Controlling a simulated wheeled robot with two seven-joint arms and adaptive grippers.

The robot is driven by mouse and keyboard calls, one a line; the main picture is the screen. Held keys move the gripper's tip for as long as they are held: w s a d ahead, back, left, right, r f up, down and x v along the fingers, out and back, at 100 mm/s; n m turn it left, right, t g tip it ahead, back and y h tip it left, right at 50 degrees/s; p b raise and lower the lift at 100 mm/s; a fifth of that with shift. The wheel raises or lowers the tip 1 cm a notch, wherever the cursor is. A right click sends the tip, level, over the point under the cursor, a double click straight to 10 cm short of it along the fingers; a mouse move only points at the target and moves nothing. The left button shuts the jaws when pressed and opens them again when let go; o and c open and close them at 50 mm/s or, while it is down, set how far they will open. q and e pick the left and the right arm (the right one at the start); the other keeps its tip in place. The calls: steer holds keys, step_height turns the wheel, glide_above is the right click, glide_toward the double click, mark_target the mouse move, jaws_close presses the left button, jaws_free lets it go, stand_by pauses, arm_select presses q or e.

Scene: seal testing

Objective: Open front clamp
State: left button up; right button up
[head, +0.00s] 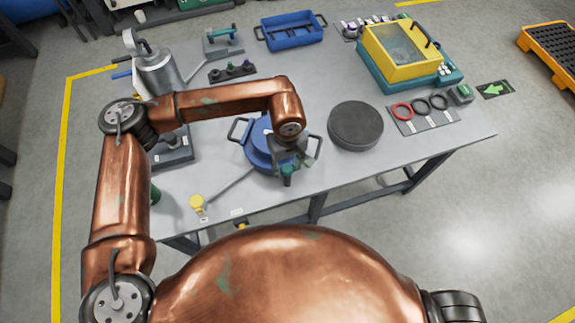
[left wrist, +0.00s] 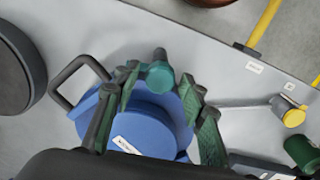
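The blue round vessel (head: 258,152) with dark side handles stands near the front of the table. Its front clamp ends in a green knob (head: 287,170) at the vessel's front edge; the knob also shows in the left wrist view (left wrist: 157,76). My left gripper (head: 290,160) is over the vessel's front. In the left wrist view its fingers (left wrist: 163,95) are apart, one on each side of the knob. I cannot tell whether either finger touches it. The gripper hides part of the lid and most of the clamp. My right gripper is not in view.
A dark round disc (head: 356,126) lies right of the vessel. A yellow-ended tool (head: 197,202) lies at the front left. A metal canister (head: 158,70) stands at the back left. A blue tray (head: 290,30) and a yellow box (head: 400,52) are at the back.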

mark_target(287, 168)
arm_select(q)
steer(key=c, duration=0.9)
steer(key=shift+f+m+b, duration=0.2)
steer(key=shift+m+b, duration=0.4)
steer(key=shift+b, duration=0.1)
steer(key=o, duration=1.1)
steer(key=shift+r, duration=0.2)
steer(key=shift+c, duration=0.2)
steer(key=shift+r+p, duration=1.35)
steer(key=shift+r, duration=2.2)
